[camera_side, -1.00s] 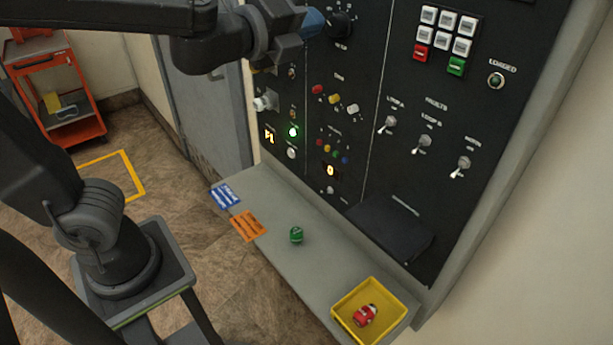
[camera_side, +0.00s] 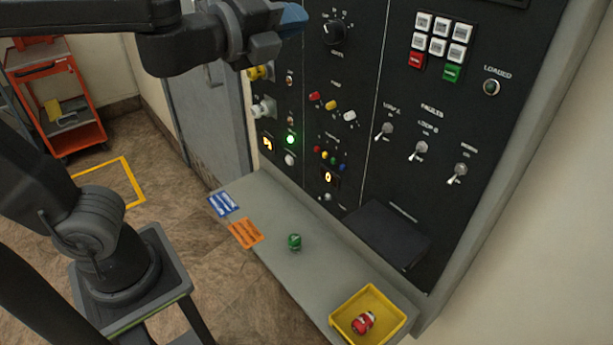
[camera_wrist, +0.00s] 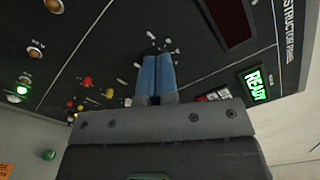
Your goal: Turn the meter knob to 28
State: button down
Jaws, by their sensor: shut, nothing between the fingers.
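The meter knob (camera_side: 333,32) is a round black dial on the upper part of the dark panel, with pale marks around it. Its exact setting is too small to read. My gripper (camera_side: 293,18) is at the upper left of the knob in the side view, with its blue fingers apart from it in the picture. In the wrist view, my gripper (camera_wrist: 158,58) has its two blue fingers together and empty, pointing at the ring of pale dial marks. The fingers hide the knob itself there.
Below the knob are red, yellow and white knobs (camera_side: 331,104). Toggle switches (camera_side: 418,150) and a button block (camera_side: 443,37) are to the right. The grey shelf (camera_side: 275,215) carries a green object (camera_side: 294,242) and a yellow tray (camera_side: 393,328) with a red object.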

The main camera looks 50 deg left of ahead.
aim_at(331, 13)
jog(key=shift+s+a+f, duration=0.1)
jog(key=shift+s, duration=1)
jog(key=w+m, duration=0.1)
jog(key=m, duration=0.1)
jog(key=w+m, duration=0.3)
jog(key=m, duration=0.1)
jog(key=shift+w+d, duration=0.25)
jog(key=shift+w, duration=0.55)
